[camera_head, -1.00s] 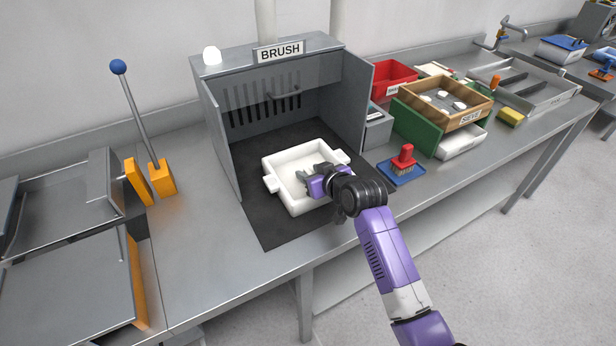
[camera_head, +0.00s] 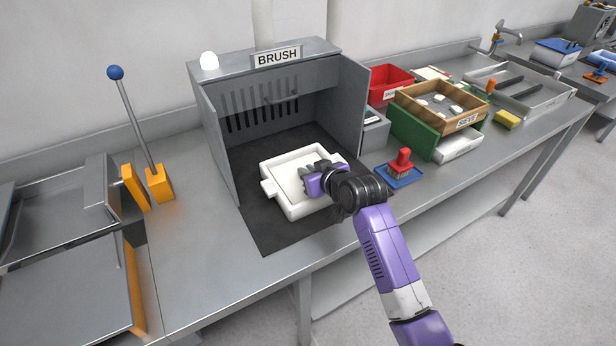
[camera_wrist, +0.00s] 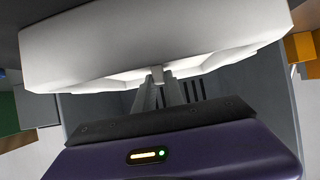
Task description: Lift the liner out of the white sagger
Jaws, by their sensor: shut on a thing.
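The white sagger (camera_head: 296,211) sits on the dark mat in the brush booth, a lug on its left side. The pale liner (camera_head: 289,181) is at the sagger, its face showing inside the rim; how far it stands clear of the floor I cannot tell. My gripper (camera_head: 308,176) reaches over the sagger's right part and is shut on the liner. In the wrist view, the fingertips (camera_wrist: 157,80) meet at a small pale tab beside a large white wall (camera_wrist: 150,45). The gripped edge is mostly hidden.
The grey booth (camera_head: 282,62) has walls at left, back and right. A red brush (camera_head: 402,160) on a blue tray, a wooden sieve box (camera_head: 440,118) and a red bin (camera_head: 388,85) stand to the right. An orange-based lever (camera_head: 159,184) stands left. Bench is clear in front.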

